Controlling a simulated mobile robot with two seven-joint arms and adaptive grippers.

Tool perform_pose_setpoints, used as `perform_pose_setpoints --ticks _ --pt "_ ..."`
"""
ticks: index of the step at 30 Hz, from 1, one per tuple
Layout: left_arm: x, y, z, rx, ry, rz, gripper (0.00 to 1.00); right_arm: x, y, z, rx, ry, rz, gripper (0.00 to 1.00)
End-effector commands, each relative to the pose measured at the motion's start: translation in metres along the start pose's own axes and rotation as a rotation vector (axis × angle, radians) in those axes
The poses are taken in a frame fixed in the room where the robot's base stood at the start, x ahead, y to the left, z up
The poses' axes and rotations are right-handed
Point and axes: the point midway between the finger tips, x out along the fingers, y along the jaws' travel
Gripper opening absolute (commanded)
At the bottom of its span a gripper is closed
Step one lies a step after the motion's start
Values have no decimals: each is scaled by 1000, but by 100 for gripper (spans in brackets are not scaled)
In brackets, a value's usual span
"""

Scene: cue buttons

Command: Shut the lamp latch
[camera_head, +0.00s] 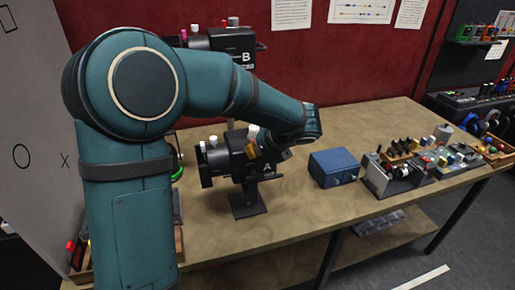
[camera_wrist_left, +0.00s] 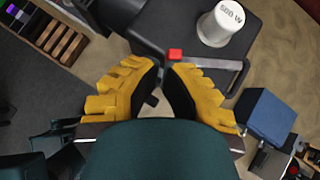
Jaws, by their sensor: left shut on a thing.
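The lamp housing marked A (camera_head: 238,166) is a black box on a stand on the table, with white knobs on top. In the left wrist view, its dark body (camera_wrist_left: 155,25) carries a white cap marked 500 W (camera_wrist_left: 221,22). The latch there shows a red tip (camera_wrist_left: 175,54) and a grey bar (camera_wrist_left: 207,62). My left gripper (camera_wrist_left: 163,72) has yellow fingers closed together at the red tip, shut on the latch; the gripped part is mostly hidden. In the head view the yellow fingers (camera_head: 266,150) are at the housing's right side, partly covered by my arm. My right gripper is not in view.
A second housing marked B (camera_head: 232,42) stands behind, partly hidden by my arm. A blue box (camera_head: 333,167) is right of housing A. Several devices and trays (camera_head: 408,172) fill the table's right side. The table's front middle (camera_head: 290,215) is clear.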

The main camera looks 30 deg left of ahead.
Motion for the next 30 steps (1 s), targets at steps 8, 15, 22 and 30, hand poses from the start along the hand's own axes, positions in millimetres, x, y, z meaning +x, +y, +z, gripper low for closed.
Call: perform_pose_setpoints --ticks 8,15,22,30 --pt "3 2 4 35 0 -35 0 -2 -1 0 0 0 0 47" --pt "8 5 9 94 -1 -94 0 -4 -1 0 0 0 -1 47" --pt "17 7 18 192 0 -192 0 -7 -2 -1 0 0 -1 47" --pt "26 6 27 267 -1 -266 0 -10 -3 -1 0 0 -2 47"
